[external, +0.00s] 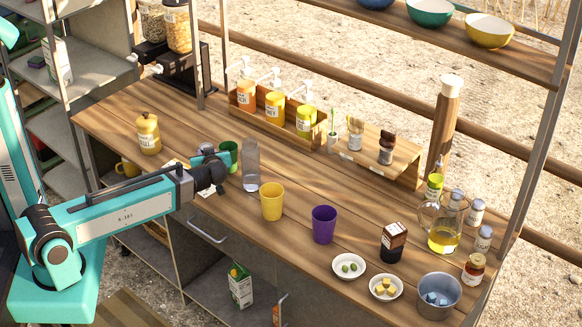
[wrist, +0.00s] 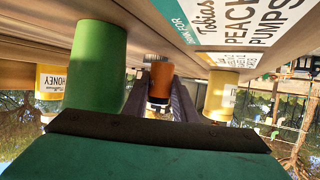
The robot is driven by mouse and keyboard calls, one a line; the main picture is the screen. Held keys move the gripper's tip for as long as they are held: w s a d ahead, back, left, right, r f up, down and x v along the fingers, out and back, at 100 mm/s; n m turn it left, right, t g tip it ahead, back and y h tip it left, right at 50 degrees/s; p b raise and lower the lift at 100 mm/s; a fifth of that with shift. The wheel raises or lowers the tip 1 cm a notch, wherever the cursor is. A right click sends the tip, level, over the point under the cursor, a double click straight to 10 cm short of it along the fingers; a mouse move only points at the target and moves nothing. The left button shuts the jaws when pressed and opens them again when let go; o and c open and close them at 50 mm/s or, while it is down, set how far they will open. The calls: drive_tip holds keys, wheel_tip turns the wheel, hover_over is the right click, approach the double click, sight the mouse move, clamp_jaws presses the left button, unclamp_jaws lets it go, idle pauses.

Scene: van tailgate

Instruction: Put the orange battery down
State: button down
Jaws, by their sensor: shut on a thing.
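My gripper (external: 212,173) is low over the left part of the wooden counter, close to the green cup (external: 229,152) and the clear glass (external: 250,165). In the wrist view my gripper (wrist: 160,92) has its dark fingers shut on an orange cylinder, which appears to be the orange battery (wrist: 160,77). The wrist picture is upside down, with the counter along the top. The green cup (wrist: 95,65) stands just left of the fingers there. In the external view the battery is hidden by my gripper. I cannot tell whether it touches the counter.
A printed card (wrist: 240,22) lies near the gripper. A yellow cup (external: 271,202) and a purple cup (external: 323,225) stand to its right. A yellow jar (external: 148,134) is to the left. A wooden crate of pump bottles (external: 275,108) is behind. Bare counter lies between the cups and crate.

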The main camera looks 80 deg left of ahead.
drive_tip(key=shift+f, duration=1)
drive_tip(key=shift+f, duration=0.15)
drive_tip(key=c, duration=1.7)
unclamp_jaws()
drive_tip(key=shift+r, duration=0.2)
drive_tip(key=shift+d, duration=0.35)
drive_tip(key=v, duration=0.8)
drive_tip(key=shift+w+r, duration=0.1)
drive_tip(key=shift+r, duration=0.2)
drive_tip(key=p+v, duration=0.2)
drive_tip(key=p, duration=0.2)
drive_tip(key=shift+d+r, duration=0.1)
drive_tip(key=shift+d, duration=0.1)
drive_tip(key=shift+w+d+p, duration=0.1)
drive_tip(key=shift+d+p, duration=0.2)
drive_tip(key=shift+p, duration=0.25)
